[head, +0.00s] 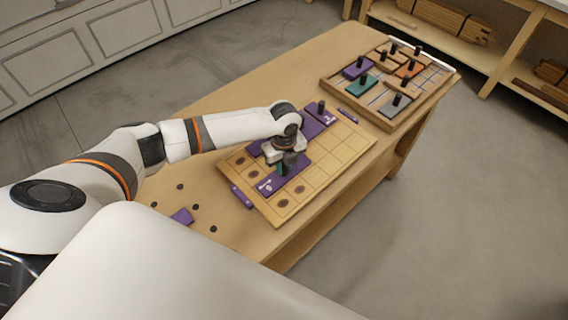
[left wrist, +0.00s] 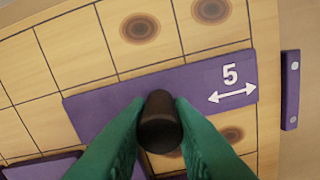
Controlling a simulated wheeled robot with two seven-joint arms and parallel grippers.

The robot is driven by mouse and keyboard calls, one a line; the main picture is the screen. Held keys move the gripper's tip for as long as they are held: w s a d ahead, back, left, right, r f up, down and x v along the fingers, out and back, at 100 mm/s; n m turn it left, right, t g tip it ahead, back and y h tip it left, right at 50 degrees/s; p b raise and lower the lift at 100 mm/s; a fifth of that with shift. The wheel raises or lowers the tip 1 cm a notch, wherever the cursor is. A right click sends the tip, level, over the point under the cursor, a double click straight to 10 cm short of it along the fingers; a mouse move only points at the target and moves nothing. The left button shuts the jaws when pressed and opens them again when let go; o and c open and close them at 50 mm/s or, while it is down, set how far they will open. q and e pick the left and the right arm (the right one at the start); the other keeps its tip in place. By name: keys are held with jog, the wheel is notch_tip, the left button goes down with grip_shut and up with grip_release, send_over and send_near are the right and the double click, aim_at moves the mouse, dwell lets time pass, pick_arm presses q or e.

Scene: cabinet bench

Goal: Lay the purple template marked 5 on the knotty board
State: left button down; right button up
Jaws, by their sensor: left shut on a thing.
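The purple template marked 5 (head: 267,187) is a flat bar with a white number and arrow at one end. It also shows in the left wrist view (left wrist: 200,82). My left gripper (head: 284,166) has its green fingers shut on the template's dark upright knob (left wrist: 160,122). The template is over the knotty board (head: 335,168), close to its near-left end and roughly in line with the grid. I cannot tell whether it touches the board. Dark knots show on both sides of it. The knob's lower part and some squares are hidden. My right gripper is not in view.
Another purple template (head: 315,127) lies on the board's far side. Purple strips sit at the board's left end (head: 242,196) and far end (head: 347,115). A wooden tray (head: 335,86) holds several knobbed templates. A purple piece (head: 182,216) and several black dots are on the table.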

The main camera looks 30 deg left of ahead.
pick_arm(q)
jog(key=c, duration=1.2)
grip_release()
jog(key=shift+o, duration=0.6)
jog(key=shift+o, duration=1.4)
notch_tip(320, 180, up, 8)
jog(key=p, duration=0.7)
jog(key=shift+p, duration=0.4)
